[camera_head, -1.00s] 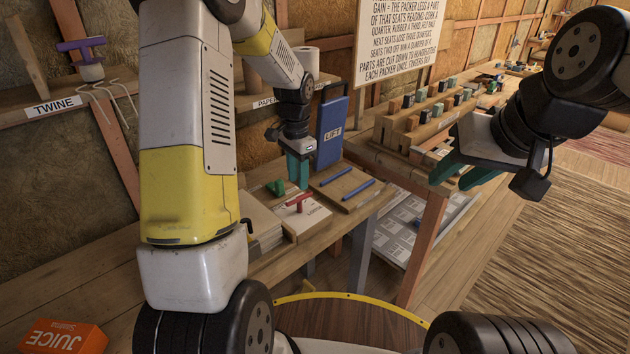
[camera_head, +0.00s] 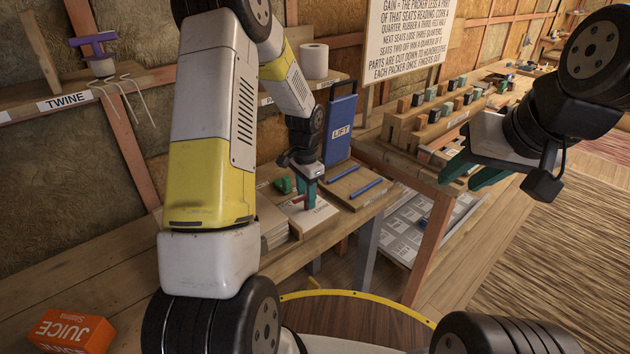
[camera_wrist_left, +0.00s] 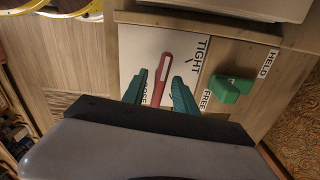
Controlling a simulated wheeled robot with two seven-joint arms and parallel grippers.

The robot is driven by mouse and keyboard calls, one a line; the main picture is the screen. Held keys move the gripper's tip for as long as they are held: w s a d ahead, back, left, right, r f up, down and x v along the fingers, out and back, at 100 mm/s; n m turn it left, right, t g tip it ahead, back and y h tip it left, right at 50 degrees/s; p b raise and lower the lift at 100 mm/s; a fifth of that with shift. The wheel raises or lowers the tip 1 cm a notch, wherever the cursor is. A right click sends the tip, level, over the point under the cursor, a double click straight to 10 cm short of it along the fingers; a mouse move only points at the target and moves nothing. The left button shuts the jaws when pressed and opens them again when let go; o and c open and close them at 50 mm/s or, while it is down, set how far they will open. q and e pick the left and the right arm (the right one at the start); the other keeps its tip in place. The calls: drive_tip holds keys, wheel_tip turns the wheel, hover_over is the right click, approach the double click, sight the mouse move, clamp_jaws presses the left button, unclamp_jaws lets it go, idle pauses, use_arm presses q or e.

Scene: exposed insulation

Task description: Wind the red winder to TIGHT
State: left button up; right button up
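The red winder (camera_wrist_left: 163,68) is a flat red bar on a white card (camera_wrist_left: 135,45) in the left wrist view. The card's printed TIGHT (camera_wrist_left: 203,48) is right of the bar; LOOSE is partly hidden near the fingers. My left gripper (camera_wrist_left: 159,86) is open, its teal fingers on either side of the bar, with gaps visible; contact cannot be told. In the head view the left gripper (camera_head: 304,200) is down over the card, mostly hiding the winder (camera_head: 298,199). My right gripper (camera_head: 473,178) is open and empty, far from the winder.
A green lever (camera_wrist_left: 231,89) beside FREE and HELD labels is close to the left gripper. A blue LIFT panel (camera_head: 341,128) stands behind, and a board with blue rods (camera_head: 366,188) lies to the right. An orange juice box (camera_head: 70,331) is at lower left.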

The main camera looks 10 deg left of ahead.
use_arm(q)
clamp_jaws()
drive_tip(key=shift+m, duration=0.9)
drive_tip(key=shift+m, duration=0.8)
drive_tip(key=shift+m, duration=0.8)
drive_tip(key=shift+m, duration=0.8)
